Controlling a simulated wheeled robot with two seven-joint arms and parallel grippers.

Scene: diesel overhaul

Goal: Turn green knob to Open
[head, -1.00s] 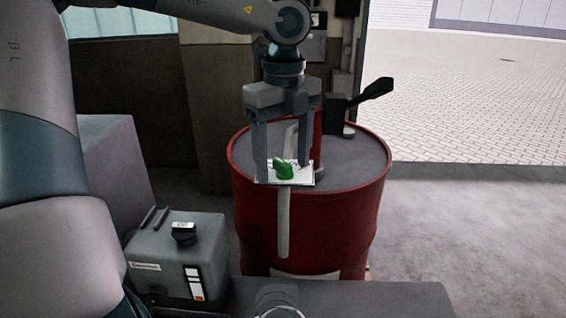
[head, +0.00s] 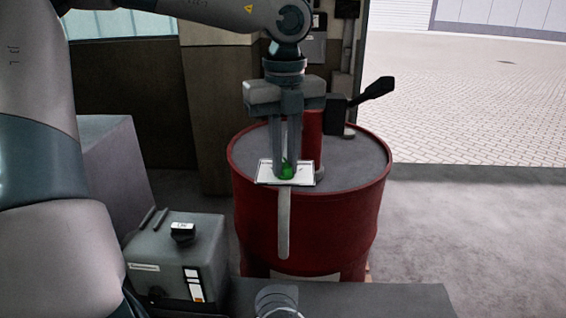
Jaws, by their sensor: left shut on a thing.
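Markings on the plate are too small to read. My right gripper does not show.
A grey box (head: 170,260) with a black switch is at lower left. Paved ground lies open at right.

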